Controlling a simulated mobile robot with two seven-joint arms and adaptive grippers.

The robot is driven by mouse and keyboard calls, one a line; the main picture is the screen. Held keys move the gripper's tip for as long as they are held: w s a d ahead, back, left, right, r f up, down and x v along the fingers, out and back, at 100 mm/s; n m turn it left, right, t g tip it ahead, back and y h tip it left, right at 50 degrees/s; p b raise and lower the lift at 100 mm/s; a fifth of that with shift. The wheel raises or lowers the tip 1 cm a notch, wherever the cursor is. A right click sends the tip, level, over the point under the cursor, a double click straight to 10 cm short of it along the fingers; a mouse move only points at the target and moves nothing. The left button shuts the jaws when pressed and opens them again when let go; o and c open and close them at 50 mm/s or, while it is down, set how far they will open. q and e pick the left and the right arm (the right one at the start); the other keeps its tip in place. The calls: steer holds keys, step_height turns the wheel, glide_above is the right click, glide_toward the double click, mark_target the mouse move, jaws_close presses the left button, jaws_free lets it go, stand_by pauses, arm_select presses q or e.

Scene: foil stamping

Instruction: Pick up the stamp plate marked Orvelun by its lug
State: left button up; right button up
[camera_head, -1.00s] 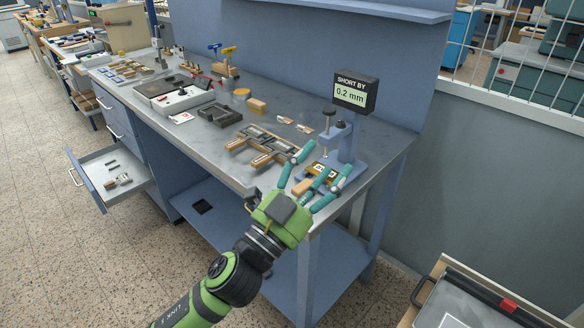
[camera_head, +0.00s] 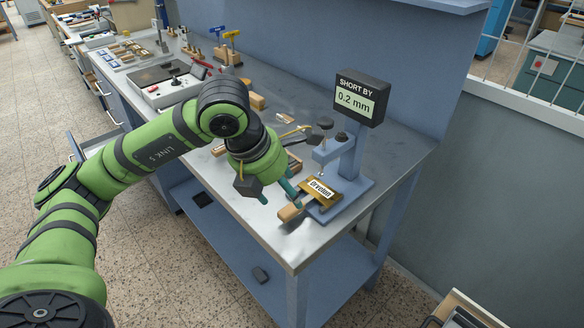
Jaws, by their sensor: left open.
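The stamp plate marked Orvelun (camera_head: 319,190) is a gold plate with a white label. It lies on the base of the blue gauge stand (camera_head: 351,189) near the bench's front right edge. A light wooden block (camera_head: 290,212) sticks out at the plate's front left; I cannot tell whether it is the lug. My left gripper (camera_head: 277,194) is open, just left of the plate, with one teal finger close to the wooden block. Whether that finger touches anything is unclear. My green wrist hides part of the bench behind. My right gripper is not in view.
A display (camera_head: 360,100) on the gauge reads "SHORT BY 0.2 mm". A heating unit (camera_head: 168,87) and tool holders stand further back.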

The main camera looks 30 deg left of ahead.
mark_target(289, 206)
arm_select(q)
steer(key=shift+w+a, duration=0.15)
steer(key=shift+a, duration=0.15)
steer(key=f, duration=0.2)
steer(key=shift+w+d+f+p, duration=0.15)
steer(key=shift+d+f+p, duration=0.05)
steer(key=shift+f+p, duration=0.15)
steer(key=x, duration=0.3)
steer(key=shift+w, duration=0.1)
steer(key=shift+f, duration=0.25)
steer(key=shift+w+f, duration=0.1)
jaws_close()
steer(key=shift+w, duration=0.2)
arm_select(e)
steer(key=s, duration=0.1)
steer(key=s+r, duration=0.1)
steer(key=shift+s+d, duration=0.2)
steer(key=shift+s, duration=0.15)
arm_select(q)
steer(key=shift+w+d, duration=0.25)
steer(key=shift+w, duration=0.5)
steer(key=shift+w+d, duration=0.3)
steer(key=shift+w, duration=0.45)
steer(key=shift+w+d, duration=0.25)
steer(key=shift+w, duration=0.45)
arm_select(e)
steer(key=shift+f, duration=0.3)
